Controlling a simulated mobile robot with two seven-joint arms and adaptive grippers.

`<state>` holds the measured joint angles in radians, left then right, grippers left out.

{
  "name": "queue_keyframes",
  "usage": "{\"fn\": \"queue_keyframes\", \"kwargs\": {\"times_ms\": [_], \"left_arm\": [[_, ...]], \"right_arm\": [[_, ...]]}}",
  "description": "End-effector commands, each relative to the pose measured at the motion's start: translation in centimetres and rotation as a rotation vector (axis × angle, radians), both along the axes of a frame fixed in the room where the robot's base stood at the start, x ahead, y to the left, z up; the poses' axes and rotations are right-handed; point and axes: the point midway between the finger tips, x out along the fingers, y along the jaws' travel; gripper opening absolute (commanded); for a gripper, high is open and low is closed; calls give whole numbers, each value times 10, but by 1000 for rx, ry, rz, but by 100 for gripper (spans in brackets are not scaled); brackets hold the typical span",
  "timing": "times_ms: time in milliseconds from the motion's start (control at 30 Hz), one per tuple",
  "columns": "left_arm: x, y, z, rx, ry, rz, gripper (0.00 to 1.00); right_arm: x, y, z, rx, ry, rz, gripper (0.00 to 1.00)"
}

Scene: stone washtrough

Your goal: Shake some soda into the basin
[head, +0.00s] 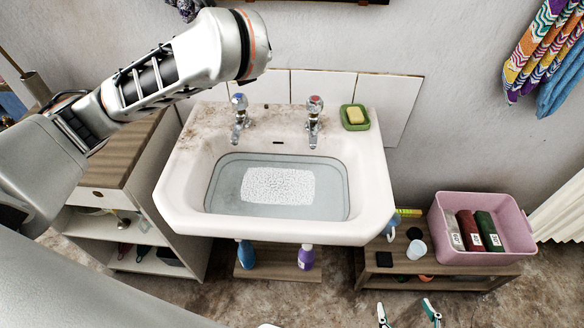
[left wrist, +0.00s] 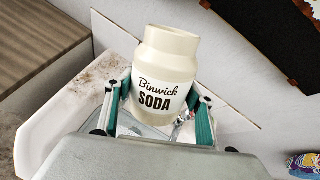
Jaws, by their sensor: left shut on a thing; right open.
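The cream soda container (left wrist: 165,75), labelled "Binwick SODA", is in the left wrist view. My left gripper (left wrist: 157,108) is shut on it, with one green finger on each side. In the head view my left arm crosses the upper left, and neither its gripper nor the container shows there. The white basin (head: 175,172) stands against the wall with clear water in it. A white speckled rectangular patch (head: 277,187) shows in the middle of the water. My right gripper (head: 408,313) is open and empty at the bottom edge of the head view.
Two taps (head: 314,118) and a green soap dish (head: 355,117) with yellow soap are on the basin's back ledge. A wooden-topped cabinet (head: 135,150) is at left.

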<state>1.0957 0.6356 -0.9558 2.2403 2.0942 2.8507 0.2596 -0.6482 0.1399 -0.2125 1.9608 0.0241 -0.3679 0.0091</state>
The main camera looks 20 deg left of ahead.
Motion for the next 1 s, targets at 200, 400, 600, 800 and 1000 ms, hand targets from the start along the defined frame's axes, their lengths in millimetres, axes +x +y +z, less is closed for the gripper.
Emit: {"fn": "queue_keyframes", "kwargs": {"times_ms": [200,400,600,800,1000], "left_arm": [[-10,29,-32,-7,15,68,18],[-14,35,-41,-14,14,82,18],[-14,36,-43,-15,13,85,18],[-18,43,-48,-15,22,103,18],[-26,60,-62,-13,28,136,18]], "right_arm": [[0,0,0,0,1,0,73],[0,0,0,0,1,0,73],[0,0,0,0,0,0,73],[0,0,1,0,-1,0,73],[1,0,2,2,-3,0,73]]}}
